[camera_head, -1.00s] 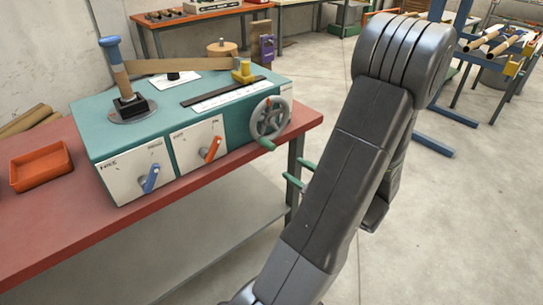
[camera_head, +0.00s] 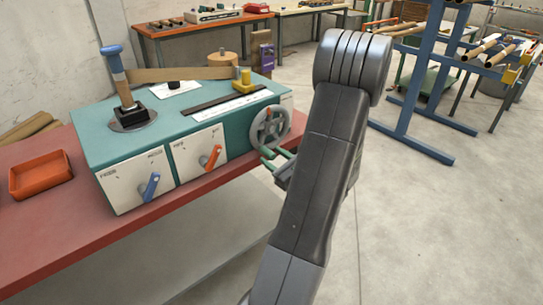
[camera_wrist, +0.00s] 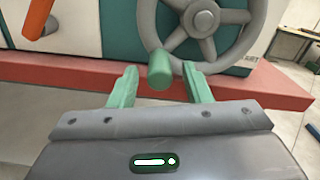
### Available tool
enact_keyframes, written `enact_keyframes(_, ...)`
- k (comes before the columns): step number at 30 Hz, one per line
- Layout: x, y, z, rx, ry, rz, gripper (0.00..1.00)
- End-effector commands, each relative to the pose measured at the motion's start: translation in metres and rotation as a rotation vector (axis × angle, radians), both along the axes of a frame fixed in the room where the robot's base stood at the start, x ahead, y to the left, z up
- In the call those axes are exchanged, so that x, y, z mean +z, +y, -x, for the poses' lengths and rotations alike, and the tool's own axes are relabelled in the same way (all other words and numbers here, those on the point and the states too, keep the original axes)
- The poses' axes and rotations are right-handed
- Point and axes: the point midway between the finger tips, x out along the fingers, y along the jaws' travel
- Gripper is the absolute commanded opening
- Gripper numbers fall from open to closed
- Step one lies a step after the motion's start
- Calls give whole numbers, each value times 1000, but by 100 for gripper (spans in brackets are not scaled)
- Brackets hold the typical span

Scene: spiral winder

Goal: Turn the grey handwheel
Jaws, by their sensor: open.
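The grey handwheel (camera_head: 269,127) is on the right end of the teal winder's front. In the wrist view the handwheel (camera_wrist: 203,22) fills the upper middle, its top cut off. Its green handle (camera_wrist: 160,68) sticks out from the bottom left of the rim toward me. My gripper (camera_wrist: 160,86) is open, with one green finger to the left of the handle and one to the right. Gaps show on both sides, and the handle's end is near the fingertips. In the head view my gripper (camera_head: 278,161) is just below the wheel, partly hidden by my arm.
The teal winder (camera_head: 105,145) stands on a red bench (camera_head: 75,228). Its front has a blue lever (camera_head: 150,186) and an orange lever (camera_head: 211,157). An orange tray (camera_head: 40,175) lies at the left.

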Motion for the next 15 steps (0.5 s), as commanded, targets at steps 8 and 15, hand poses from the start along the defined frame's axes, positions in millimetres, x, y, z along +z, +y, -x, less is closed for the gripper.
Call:
enact_keyframes(8,0,9,-11,0,1,-1,44)
enact_keyframes(15,0,9,-10,0,1,-1,36)
